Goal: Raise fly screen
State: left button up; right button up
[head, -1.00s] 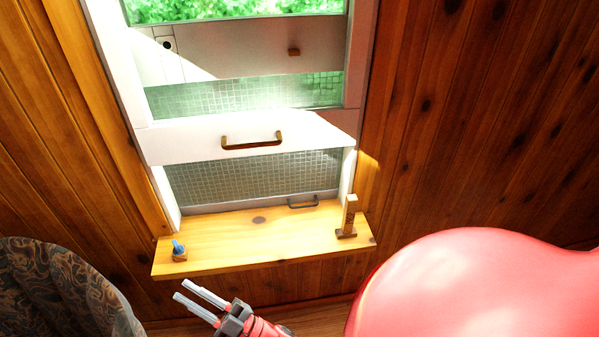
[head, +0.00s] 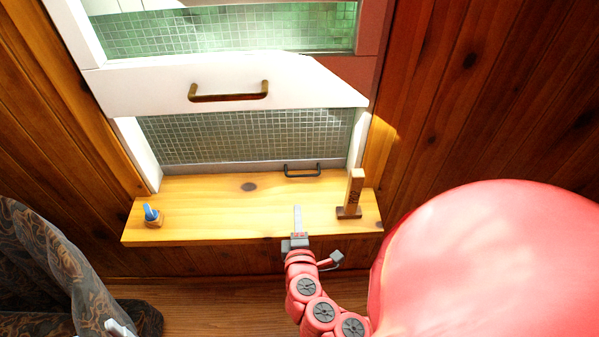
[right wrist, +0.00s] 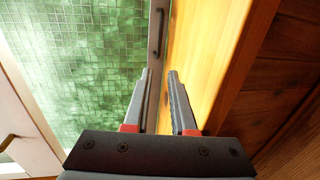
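The fly screen (head: 240,138) is a grey-green mesh panel in the lower window opening. A thin rail runs along its bottom, close to the sill, and carries a small dark handle (head: 302,170). In the right wrist view the mesh (right wrist: 80,70) fills the left side and the handle (right wrist: 159,30) lies beyond the fingers. My right gripper (head: 297,215) is over the sill's front part, short of the handle and apart from it. Its fingers (right wrist: 158,80) are open and empty. Only a tip of my left gripper (head: 118,328) shows at the bottom left.
A white sash with a brass handle (head: 229,92) crosses the window above the lower mesh. The wooden sill (head: 225,205) holds a blue-topped item (head: 151,215) at left and an upright wooden block (head: 354,192) at right. A patterned dark cloth form (head: 45,270) is at lower left.

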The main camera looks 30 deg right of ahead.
aim_at(294, 176)
jog(key=shift+w+d+f+b, duration=0.25)
jog(key=shift+w+d+b, duration=0.05)
jog(key=shift+w+b, duration=0.3)
jog(key=b+x, duration=0.3)
jog(key=x, duration=0.1)
jog(key=shift+w+d+f, duration=0.15)
jog(key=shift+w+d, duration=0.1)
jog(key=shift+w, duration=0.05)
jog(key=x, duration=1.1)
jog(key=shift+w+a, duration=0.1)
grip_shut()
